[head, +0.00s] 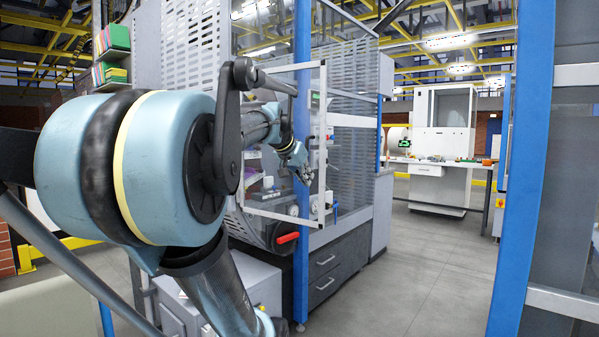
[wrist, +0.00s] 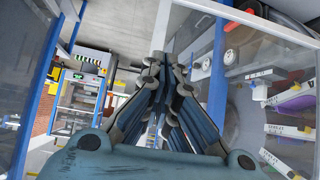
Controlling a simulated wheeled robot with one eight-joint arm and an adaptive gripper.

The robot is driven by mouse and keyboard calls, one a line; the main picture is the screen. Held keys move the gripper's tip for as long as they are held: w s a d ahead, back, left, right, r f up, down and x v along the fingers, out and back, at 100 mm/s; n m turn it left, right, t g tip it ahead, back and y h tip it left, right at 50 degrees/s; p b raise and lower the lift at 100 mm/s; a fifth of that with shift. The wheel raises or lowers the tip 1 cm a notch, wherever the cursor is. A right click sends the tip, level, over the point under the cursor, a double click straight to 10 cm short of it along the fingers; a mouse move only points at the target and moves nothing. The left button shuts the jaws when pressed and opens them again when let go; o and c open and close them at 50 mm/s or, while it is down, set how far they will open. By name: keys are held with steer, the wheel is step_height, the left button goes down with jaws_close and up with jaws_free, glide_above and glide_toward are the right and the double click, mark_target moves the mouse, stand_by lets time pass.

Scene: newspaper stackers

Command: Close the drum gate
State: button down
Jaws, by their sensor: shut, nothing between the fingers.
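The drum gate looks like a clear panel in a white frame (head: 322,130), at the front of the grey machine in the middle of the head view. It seems to stand out from the machine, but its exact angle is hard to tell. In the wrist view a white frame bar (wrist: 240,19) with a clear pane crosses the upper right. My gripper (head: 303,171) is shut and empty, close to the frame's right upright in the head view. In the wrist view the fingers (wrist: 166,62) point up the picture, left of the pane. I cannot tell whether they touch the frame.
A blue post (head: 301,110) stands by the gate, with a red handle (head: 287,238) low beside it. Another blue post (head: 525,160) is close on the right. Grey drawers (head: 325,275) sit below. The floor (head: 430,265) right of the machine is clear.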

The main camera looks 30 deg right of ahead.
mark_target(320, 186)
steer(key=shift+w+d+f, duration=0.25)
steer(key=shift+w+d, duration=0.2)
steer(key=shift+d, duration=0.4)
steer(key=shift+w+d+f, duration=0.3)
steer(key=shift+w+d, duration=0.15)
steer(key=shift+d, duration=0.35)
steer(key=shift+w+d+f, duration=0.25)
steer(key=shift+w+d, duration=0.2)
steer(key=shift+d, duration=0.4)
steer(key=shift+d, duration=0.15)
